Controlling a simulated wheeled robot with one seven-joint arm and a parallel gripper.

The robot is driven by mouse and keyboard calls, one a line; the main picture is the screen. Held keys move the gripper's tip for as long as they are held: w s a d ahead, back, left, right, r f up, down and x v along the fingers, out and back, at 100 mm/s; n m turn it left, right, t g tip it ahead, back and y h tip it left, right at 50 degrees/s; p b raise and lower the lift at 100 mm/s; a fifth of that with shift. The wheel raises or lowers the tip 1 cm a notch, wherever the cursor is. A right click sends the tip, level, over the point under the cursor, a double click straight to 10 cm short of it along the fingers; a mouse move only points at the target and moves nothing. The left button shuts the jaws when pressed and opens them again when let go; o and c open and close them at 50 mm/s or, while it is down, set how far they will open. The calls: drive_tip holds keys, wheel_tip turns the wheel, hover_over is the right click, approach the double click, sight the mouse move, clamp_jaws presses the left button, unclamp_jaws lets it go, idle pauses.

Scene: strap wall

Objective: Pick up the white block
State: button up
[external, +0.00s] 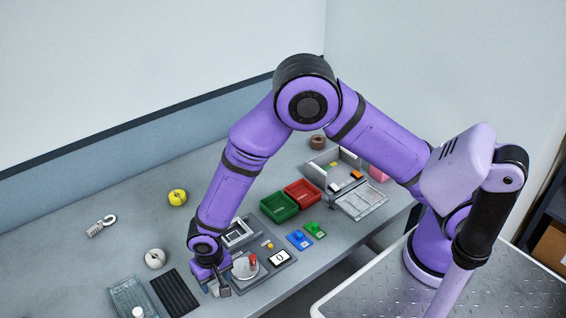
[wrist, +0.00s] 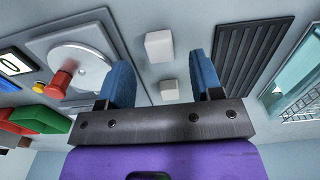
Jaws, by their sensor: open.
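A white block (wrist: 159,45) shows in the wrist view on the grey table, between the lines of my two blue fingers. A second, smaller whitish block (wrist: 169,90) lies closer to the palm in the same view. I cannot tell which one the task means. My gripper (wrist: 163,66) is open, with nothing seen between its fingers touching them. In the external view my gripper (external: 217,288) points down low over the table, and the blocks are hidden or too small to make out.
A panel with a round dial and red knob (wrist: 62,82) is left of my fingers in the wrist view. A black ribbed mat (wrist: 252,55) lies to the right, beside a clear tray (wrist: 300,80). Green (external: 279,207) and red (external: 302,194) bins stand farther back.

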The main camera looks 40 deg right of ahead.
wheel_tip(320, 180, down, 3)
drive_tip(key=shift+r, duration=0.15)
drive_tip(key=c, duration=1)
drive_tip(key=shift+r, duration=0.15)
drive_tip(key=shift+r, duration=0.45)
wheel_tip(320, 180, up, 2)
drive_tip(key=shift+r, duration=0.1)
drive_tip(key=s+d+r, duration=0.1)
drive_tip(key=s+d, duration=0.8)
drive_tip(key=s, duration=0.4)
drive_tip(key=shift+r, duration=0.35)
